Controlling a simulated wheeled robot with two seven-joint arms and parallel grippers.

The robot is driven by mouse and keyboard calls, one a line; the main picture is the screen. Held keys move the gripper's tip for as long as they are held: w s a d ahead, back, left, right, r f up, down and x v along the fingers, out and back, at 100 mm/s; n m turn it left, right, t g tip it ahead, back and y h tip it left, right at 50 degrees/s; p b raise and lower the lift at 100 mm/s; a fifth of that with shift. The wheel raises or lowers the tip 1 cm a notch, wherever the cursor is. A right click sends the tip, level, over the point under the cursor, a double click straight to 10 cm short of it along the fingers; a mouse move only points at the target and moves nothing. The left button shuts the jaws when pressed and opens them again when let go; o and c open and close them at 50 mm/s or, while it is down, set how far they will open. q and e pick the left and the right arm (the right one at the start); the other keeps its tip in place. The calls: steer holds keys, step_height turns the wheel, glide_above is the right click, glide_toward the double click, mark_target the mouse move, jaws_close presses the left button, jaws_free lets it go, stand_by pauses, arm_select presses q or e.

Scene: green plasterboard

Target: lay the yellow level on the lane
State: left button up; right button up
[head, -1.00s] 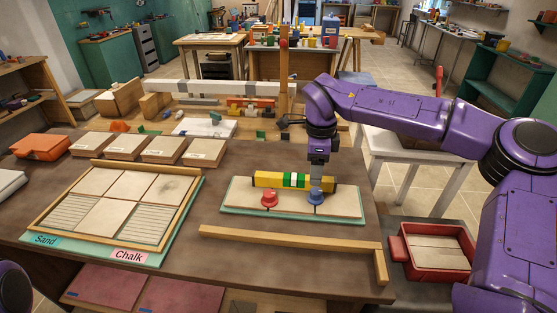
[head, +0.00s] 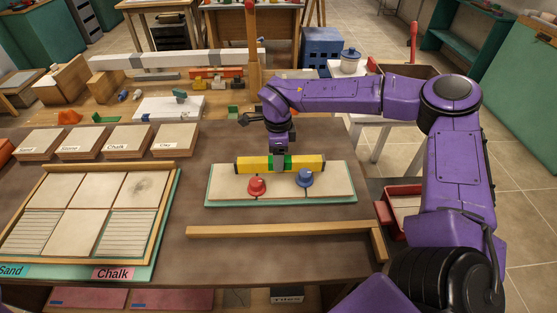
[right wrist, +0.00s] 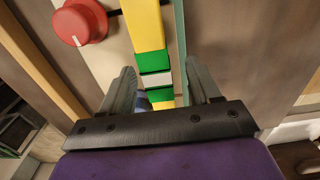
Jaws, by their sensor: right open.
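The yellow level (head: 307,163), with green sections at its middle, lies along the far part of a pale tiled strip (head: 330,188) on a green base. It also shows in the right wrist view (right wrist: 146,25). My right gripper (head: 278,160) is over the level's middle and open. In the right wrist view its fingers (right wrist: 162,72) stand apart on either side of the level. A red knob (head: 257,186) and a blue knob (head: 304,178) stand on the strip, in front of the level. My left gripper is not in view.
A wooden bar (head: 280,231) lies in front of the strip, with a short piece at its right end. A wood-framed tray (head: 167,200) of tiles is to the left. A red bin (head: 395,215) is beside the table at right.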

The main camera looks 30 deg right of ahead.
steer(key=shift+f, duration=0.3)
steer(key=shift+s+d+r, duration=0.15)
steer(key=shift+s+r, duration=0.05)
steer(key=shift+s, duration=0.25)
steer(key=shift+w, duration=0.1)
jaws_close()
